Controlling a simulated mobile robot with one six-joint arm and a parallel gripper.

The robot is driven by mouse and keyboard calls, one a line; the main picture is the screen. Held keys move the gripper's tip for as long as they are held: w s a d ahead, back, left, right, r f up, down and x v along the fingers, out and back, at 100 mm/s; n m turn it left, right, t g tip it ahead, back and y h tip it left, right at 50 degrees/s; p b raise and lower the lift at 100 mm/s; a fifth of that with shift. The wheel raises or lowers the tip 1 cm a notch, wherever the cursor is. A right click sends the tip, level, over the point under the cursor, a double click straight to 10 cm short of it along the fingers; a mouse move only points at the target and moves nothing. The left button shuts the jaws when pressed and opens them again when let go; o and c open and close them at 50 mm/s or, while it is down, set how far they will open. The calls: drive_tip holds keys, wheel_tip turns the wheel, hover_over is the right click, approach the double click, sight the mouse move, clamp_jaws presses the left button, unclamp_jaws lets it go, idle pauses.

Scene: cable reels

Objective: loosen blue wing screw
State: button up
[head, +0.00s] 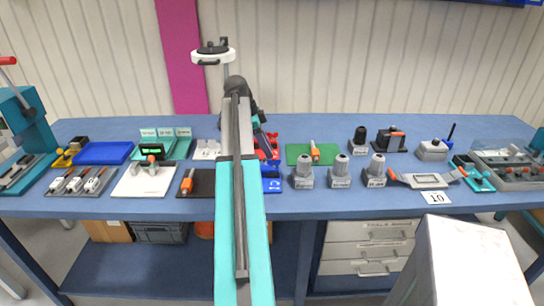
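My arm reaches from the bottom middle over the table, and my gripper (262,142) is a dark shape just right of the arm, pointing down over the back middle of the table. It is small and partly behind the arm, so I cannot tell its opening. A red item (273,150) and a blue item with white markings (271,184) are close to it, both partly hidden by my arm. I cannot make out a wing screw shape for certain.
The blue table (330,205) is crowded. A black mat (197,187) with an orange-handled tool and a white board (146,180) lie left of my arm. A green mat (299,154) and several grey knobbed blocks (340,172) are to the right. A white cabinet (460,262) stands in front right.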

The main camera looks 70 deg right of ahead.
sight(273, 160)
drive_tip(key=shift+p+x, duration=0.4)
drive_tip(key=shift+x, duration=1.95)
drive_tip(key=shift+r, duration=0.1)
clamp_jaws()
